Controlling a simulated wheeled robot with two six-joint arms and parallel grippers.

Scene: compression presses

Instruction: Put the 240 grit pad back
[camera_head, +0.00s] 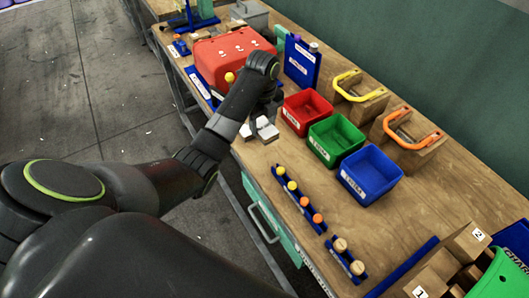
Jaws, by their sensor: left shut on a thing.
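My left gripper (259,129) is low over the front part of the wooden bench, just left of the red bin. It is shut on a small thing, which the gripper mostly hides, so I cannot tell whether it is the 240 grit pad. No grit marking is legible. A blue strip (298,199) on the bench carries yellow and orange round pieces. A shorter blue strip (346,258) carries tan round pieces. My right gripper is not in view.
The red bin (303,111), green bin (335,140) and blue bin (370,174) stand in a row right of my gripper. A red machine (228,55) stands behind it. Wooden blocks with yellow (360,87) and orange (411,128) handles lie farther right.

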